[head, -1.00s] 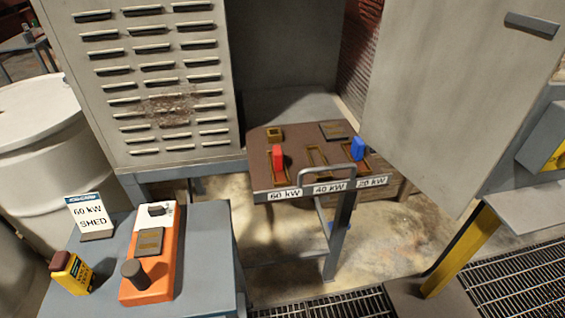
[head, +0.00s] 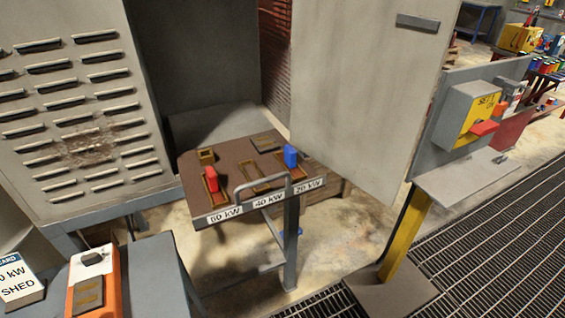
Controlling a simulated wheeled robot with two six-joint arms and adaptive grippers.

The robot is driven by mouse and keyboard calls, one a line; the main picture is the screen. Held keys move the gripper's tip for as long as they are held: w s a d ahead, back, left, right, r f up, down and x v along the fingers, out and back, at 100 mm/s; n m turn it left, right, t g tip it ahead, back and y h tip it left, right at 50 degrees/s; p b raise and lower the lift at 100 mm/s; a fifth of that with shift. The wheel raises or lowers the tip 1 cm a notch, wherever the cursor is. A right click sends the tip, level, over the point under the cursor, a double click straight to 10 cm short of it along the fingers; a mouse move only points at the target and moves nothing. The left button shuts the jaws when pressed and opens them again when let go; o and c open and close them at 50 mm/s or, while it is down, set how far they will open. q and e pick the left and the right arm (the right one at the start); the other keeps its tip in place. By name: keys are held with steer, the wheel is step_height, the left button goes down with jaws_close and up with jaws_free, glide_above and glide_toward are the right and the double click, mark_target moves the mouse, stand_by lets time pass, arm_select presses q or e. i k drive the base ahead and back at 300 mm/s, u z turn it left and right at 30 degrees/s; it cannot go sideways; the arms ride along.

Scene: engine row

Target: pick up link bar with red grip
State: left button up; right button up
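In the head view, a red grip (head: 210,178) stands upright at the 60 kW slot of a brown-topped cart (head: 228,158). The bar under it is mostly hidden in or behind the slot frame. A blue grip (head: 290,157) stands at the 20 kW slot. The middle slot (head: 255,179), above the 40 kW label, shows no grip. Neither of my grippers is in view.
A grey cabinet with a louvred panel (head: 90,120) and an open door (head: 370,90) stands behind the cart. An orange device (head: 95,285) and a sign (head: 18,278) sit on a grey table at lower left. Floor grating (head: 480,240) lies at right.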

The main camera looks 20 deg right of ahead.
mark_target(211, 178)
steer(key=u, duration=3.35)
steer(key=k, duration=1.65)
steer(key=z, duration=2.3)
